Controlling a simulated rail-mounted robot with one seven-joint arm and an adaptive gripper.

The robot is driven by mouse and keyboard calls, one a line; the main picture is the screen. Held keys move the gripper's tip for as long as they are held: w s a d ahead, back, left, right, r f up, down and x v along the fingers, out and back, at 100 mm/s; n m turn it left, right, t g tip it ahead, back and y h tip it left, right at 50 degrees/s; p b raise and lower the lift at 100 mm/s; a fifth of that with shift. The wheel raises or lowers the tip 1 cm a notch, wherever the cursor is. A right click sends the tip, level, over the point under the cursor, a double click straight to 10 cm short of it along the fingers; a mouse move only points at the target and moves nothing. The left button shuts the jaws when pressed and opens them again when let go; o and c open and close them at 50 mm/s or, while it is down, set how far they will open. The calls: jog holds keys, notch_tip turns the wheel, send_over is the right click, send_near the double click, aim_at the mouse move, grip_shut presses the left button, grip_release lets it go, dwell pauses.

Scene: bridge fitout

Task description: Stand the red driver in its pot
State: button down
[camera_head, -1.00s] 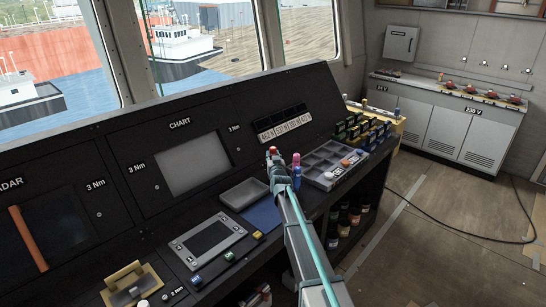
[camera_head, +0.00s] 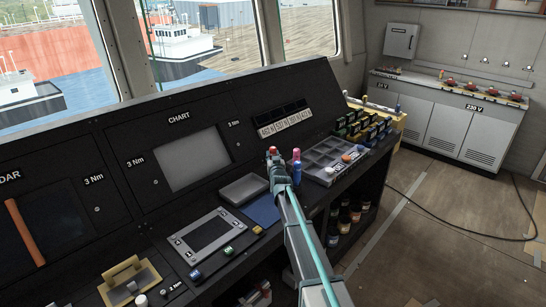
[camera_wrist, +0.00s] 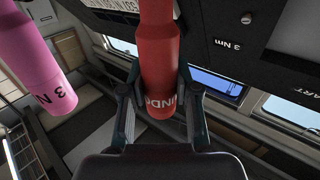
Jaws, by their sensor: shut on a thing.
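In the head view a pink top (camera_head: 296,154) shows above a blue piece (camera_head: 297,173), just right of my gripper. I cannot make out the red driver's pot; its lower end is hidden.
A grey compartment tray (camera_head: 325,160) lies right of my gripper, with colored blocks (camera_head: 365,130) beyond it. An empty grey tray (camera_head: 243,189) and a blue mat (camera_head: 262,210) lie to the left. Jars (camera_head: 350,215) stand on a shelf below the console edge.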

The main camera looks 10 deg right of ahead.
jog(key=shift+f+b, duration=0.4)
jog(key=shift+f, duration=0.1)
dwell(0.3)
jog(key=c, duration=0.8)
grip_release()
jog(key=shift+o, duration=0.2)
jog(key=s, duration=1.2)
jog(key=shift+a, duration=0.1)
